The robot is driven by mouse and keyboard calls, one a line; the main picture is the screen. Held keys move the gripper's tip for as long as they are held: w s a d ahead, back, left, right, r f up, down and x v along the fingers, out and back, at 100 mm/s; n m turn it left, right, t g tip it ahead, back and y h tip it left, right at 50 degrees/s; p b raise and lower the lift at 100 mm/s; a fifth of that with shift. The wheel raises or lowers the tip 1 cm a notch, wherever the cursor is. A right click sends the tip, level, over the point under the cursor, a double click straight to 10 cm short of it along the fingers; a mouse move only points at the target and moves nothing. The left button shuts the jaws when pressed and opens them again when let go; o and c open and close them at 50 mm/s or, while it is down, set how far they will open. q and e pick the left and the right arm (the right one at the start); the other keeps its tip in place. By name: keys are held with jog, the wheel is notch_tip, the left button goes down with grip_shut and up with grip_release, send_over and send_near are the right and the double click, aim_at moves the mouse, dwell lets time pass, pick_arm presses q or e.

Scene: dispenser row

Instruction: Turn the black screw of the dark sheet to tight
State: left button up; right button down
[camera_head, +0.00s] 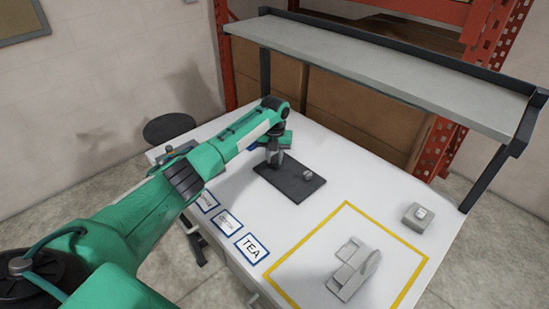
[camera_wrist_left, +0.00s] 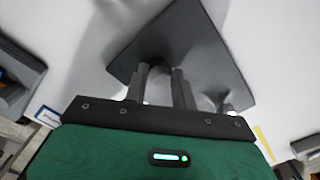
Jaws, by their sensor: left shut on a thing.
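The dark sheet (camera_head: 290,186) lies flat on the white table; it also fills the upper middle of the left wrist view (camera_wrist_left: 196,42). My left gripper (camera_head: 274,158) points down at the sheet's far left end. In the left wrist view its two fingers (camera_wrist_left: 160,84) are shut on a dark rounded piece, the black screw (camera_wrist_left: 158,72), mostly hidden between them. How far it is turned cannot be told. A small grey knob (camera_head: 307,174) stands at the sheet's other end. My right gripper is not in view.
Several blue-edged cards, one reading TEA (camera_head: 251,248), lie at the table's front edge. A yellow outlined square (camera_head: 347,206) holds a grey bracket-like object (camera_head: 352,270). A grey box with a button (camera_head: 416,216) stands at right. A raised shelf (camera_head: 380,72) spans the back.

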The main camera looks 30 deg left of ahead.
aim_at(274, 161)
pick_arm(q)
jog(key=shift+w+r, duration=0.2)
jog(key=shift+r, duration=0.15)
jog(key=o, duration=0.9)
jog(key=shift+o, duration=0.6)
jog(key=shift+s+f, duration=0.1)
jog(key=shift+s, duration=0.1)
jog(key=shift+r, duration=0.25)
notch_tip(274, 161, up, 13)
jog(key=b, duration=0.3)
jog(key=shift+r, duration=0.2)
jog(key=shift+s+f, duration=0.1)
